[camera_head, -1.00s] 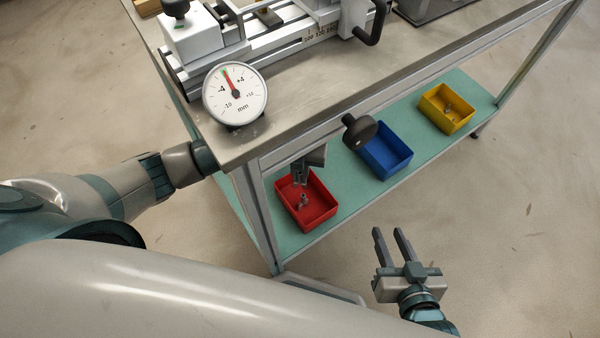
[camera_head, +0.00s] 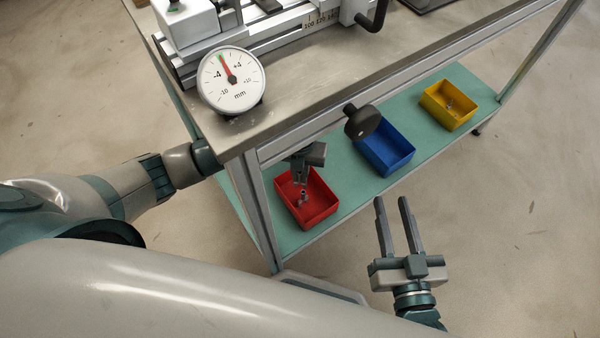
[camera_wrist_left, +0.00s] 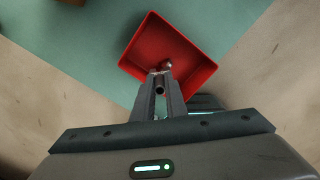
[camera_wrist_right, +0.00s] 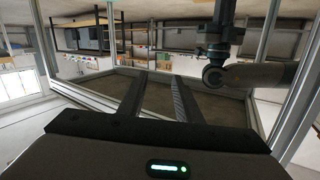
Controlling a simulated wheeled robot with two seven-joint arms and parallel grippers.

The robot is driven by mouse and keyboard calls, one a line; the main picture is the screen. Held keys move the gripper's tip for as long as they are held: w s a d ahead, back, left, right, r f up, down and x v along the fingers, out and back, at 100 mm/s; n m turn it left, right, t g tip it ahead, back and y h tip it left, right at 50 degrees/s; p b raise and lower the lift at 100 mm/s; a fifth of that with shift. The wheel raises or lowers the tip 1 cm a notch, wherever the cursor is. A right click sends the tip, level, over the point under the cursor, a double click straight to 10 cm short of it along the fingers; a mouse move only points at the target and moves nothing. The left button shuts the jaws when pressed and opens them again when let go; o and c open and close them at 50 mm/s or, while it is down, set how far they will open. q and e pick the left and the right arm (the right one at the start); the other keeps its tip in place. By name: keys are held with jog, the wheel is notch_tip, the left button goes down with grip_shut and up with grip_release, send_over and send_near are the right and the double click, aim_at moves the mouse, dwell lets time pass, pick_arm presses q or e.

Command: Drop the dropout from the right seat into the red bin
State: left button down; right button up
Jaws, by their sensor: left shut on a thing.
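The red bin (camera_head: 323,212) stands on the green lower shelf, below the near corner of the bench. My left gripper (camera_head: 301,184) is over this bin, pointing down. In the left wrist view its fingers (camera_wrist_left: 160,82) are shut on a small grey metal part, the dropout (camera_wrist_left: 160,89), with the red bin (camera_wrist_left: 143,42) beneath. The dropout (camera_head: 303,197) shows as a small grey shape below the fingertips in the head view; its exact height over the bin floor is unclear. My right gripper (camera_head: 392,202) is open and empty, out in front of the bench.
A black knob (camera_head: 362,122) juts from the bench edge. A dial gauge (camera_head: 231,82) sits on the bench top.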

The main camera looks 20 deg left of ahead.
pick_arm(q)
jog(key=c, duration=1.7)
grip_release()
